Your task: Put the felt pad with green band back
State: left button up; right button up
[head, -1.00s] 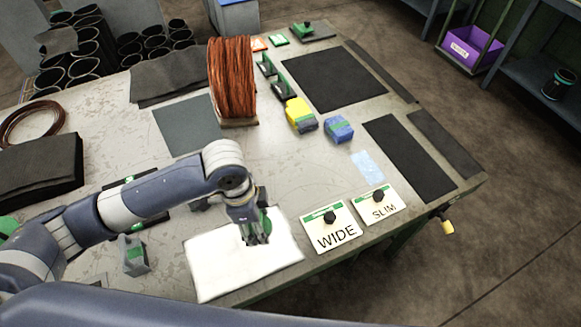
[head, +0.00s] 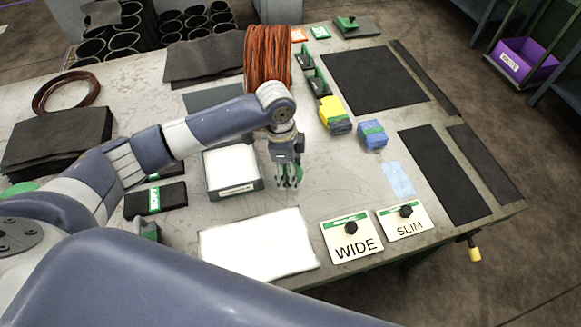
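My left gripper (head: 289,180) points down over the table, just right of a shallow dark tray (head: 236,190) with a white inside. Green shows at its fingers, but I cannot tell whether it is a held thing or part of the fingers. A dark, flat pad with a green band (head: 155,199) lies left of the tray; part of another shows behind it under my arm. I cannot tell which is felt. My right gripper is out of view.
A white sheet (head: 258,245) lies at the near edge beside the WIDE sign (head: 351,240) and SLIM sign (head: 405,222). A copper-coloured spool (head: 267,62) stands behind my gripper. Dark mats (head: 372,78) lie at the back right. Bare table lies right of the gripper.

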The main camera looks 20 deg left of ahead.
pick_arm(q)
jog(key=shift+w+a+f, duration=0.1)
jog(key=shift+w+a, duration=0.05)
jog(key=shift+w, duration=0.45)
jog(key=shift+w+a+f, duration=0.1)
jog(key=shift+w, duration=0.5)
jog(key=shift+f+p, duration=0.55)
jog(key=shift+f, duration=1.15)
jog(key=shift+f, duration=0.15)
jog(key=o, duration=1.1)
jog(key=r, duration=0.4)
jog(key=a+r, duration=0.1)
jog(key=r, duration=0.3)
jog(key=r+b, duration=0.1)
jog(key=r, duration=0.3)
jog(key=shift+s+a+r, duration=0.15)
jog(key=shift+a, duration=0.05)
